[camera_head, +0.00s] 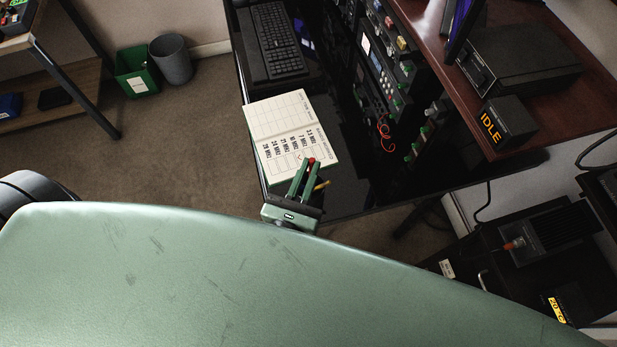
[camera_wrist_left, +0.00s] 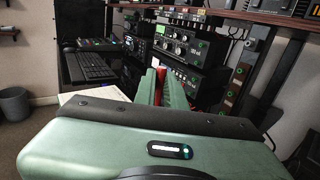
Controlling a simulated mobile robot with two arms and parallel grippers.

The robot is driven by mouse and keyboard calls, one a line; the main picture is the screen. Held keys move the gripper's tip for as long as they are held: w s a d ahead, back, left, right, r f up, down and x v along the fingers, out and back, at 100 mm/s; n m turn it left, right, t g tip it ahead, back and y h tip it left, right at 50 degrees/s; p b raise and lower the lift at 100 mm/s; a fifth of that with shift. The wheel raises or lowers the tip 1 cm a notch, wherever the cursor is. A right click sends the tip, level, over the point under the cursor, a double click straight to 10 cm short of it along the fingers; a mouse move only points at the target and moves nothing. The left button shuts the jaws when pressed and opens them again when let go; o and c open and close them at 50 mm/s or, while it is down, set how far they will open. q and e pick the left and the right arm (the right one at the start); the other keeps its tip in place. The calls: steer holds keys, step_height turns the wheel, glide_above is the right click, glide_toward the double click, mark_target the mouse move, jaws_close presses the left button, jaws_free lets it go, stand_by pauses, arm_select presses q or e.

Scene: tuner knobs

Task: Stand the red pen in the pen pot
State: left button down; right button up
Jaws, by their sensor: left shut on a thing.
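My left gripper (camera_head: 307,165) is over the near end of the black desk, beside the open logbook. Its green fingers are shut on the red pen (camera_head: 311,161); only a small red part shows between the fingertips. In the left wrist view, a red strip of the pen (camera_wrist_left: 161,76) shows between the fingers of the left gripper (camera_wrist_left: 163,75). A yellow pencil-like stick (camera_head: 322,185) shows just right of the gripper; I cannot tell whether it stands or lies. I cannot make out the pen pot; the gripper may hide it. My right gripper is not in view.
The open logbook (camera_head: 290,125) lies on the black desk (camera_head: 345,190), with a keyboard (camera_head: 273,40) beyond it. Radio gear with knobs (camera_head: 375,85) and a red wire (camera_head: 384,132) stand to the right. The glossy desk strip right of the logbook looks clear.

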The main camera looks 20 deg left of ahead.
arm_select(q)
steer(key=shift+f, duration=0.65)
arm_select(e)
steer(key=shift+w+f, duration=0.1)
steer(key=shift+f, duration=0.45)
